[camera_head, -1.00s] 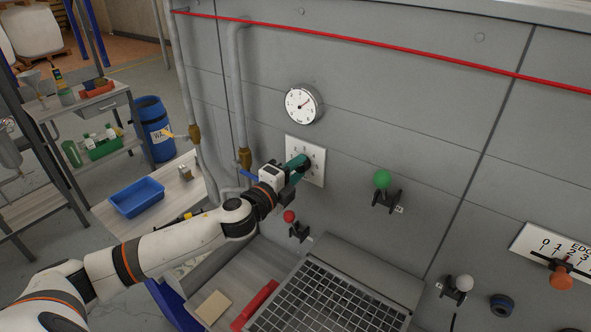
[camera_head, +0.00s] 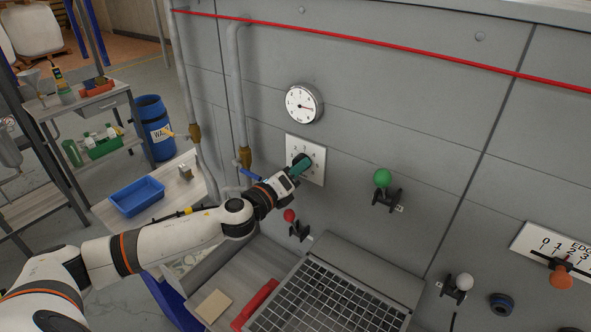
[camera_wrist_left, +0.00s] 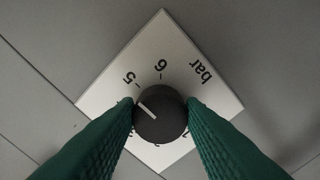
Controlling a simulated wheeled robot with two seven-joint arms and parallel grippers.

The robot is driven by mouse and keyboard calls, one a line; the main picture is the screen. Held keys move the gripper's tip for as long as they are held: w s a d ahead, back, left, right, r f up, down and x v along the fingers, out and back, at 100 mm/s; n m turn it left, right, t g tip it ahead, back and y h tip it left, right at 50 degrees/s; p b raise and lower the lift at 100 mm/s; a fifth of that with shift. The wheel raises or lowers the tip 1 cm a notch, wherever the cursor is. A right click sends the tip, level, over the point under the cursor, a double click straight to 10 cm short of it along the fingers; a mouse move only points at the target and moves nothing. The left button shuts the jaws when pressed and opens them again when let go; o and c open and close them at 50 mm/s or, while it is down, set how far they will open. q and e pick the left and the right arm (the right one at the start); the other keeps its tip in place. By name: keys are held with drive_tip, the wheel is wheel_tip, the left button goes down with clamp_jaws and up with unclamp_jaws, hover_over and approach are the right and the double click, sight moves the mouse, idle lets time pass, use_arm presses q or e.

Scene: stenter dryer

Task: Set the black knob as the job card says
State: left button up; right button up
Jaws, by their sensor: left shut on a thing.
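The black knob (camera_wrist_left: 159,119) sits on a white scale plate (camera_wrist_left: 210,95) marked in bar. My left gripper (camera_wrist_left: 160,112) is shut on it, one green finger on each side. The knob's white line points to the upper left in the wrist view, a little below the 5 mark; the 6 is further round toward the top. The lower numbers are partly hidden by the fingers. In the head view the plate (camera_head: 318,152) is on the grey wall, with my left gripper (camera_head: 301,164) against it. I cannot make out a job card. My right gripper is not in view.
A red ball handle (camera_head: 289,215) and a green one (camera_head: 382,178) are nearby on the wall. A wire-mesh surface (camera_head: 320,300) lies below.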

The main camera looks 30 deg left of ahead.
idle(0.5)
use_arm(q)
drive_tip(key=o, duration=1)
drive_tip(key=s+a+b, duration=0.1)
drive_tip(key=s+b, duration=0.5)
drive_tip(key=s, duration=0.5)
drive_tip(key=shift+s+a, duration=0.3)
drive_tip(key=shift+s, duration=0.1)
